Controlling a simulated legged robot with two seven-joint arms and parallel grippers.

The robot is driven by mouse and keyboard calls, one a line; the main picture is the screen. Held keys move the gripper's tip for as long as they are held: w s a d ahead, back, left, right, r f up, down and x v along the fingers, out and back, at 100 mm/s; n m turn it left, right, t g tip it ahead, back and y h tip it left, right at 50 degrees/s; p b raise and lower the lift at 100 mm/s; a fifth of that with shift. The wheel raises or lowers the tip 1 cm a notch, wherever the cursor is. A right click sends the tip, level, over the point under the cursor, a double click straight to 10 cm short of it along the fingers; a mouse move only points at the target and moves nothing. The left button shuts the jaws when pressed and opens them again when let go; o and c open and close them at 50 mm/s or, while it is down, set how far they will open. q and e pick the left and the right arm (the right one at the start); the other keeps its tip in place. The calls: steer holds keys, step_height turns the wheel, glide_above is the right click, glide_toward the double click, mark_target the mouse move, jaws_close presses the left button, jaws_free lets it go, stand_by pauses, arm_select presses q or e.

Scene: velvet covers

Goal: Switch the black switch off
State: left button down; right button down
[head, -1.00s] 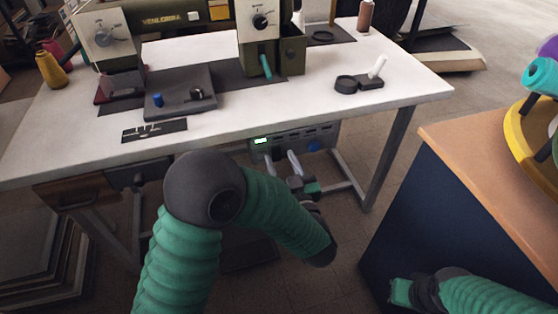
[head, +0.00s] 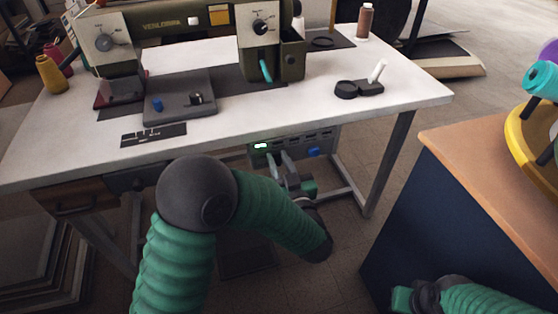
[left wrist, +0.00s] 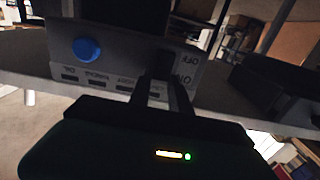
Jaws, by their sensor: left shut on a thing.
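The grey control box (head: 318,143) hangs under the table, with a green lit display and a blue knob. In the left wrist view its panel (left wrist: 115,62) appears upside down, with OFF and ON labels beside my fingers. My left gripper (head: 280,162) reaches up to the box front.
The white table (head: 300,105) stands above the box, bearing a sewing machine (head: 175,25), thread spools and a small black piece with a white lever (head: 372,84). A table leg (head: 388,163) stands to the right. A dark blue cabinet (head: 440,220) is at the right.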

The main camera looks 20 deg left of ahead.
arm_select(q)
steer(key=b, duration=0.2)
steer(key=f+t+y+b, duration=0.1)
steer(key=b, duration=0.1)
steer(key=shift+s+d+f+t, duration=0.15)
steer(key=shift+f+t, duration=0.1)
steer(key=shift+t, duration=0.05)
steer(key=shift+r, duration=0.15)
steer(key=shift+r+y, duration=0.2)
steer(key=shift+y, duration=0.1)
steer(key=c, duration=1.2)
jaws_free()
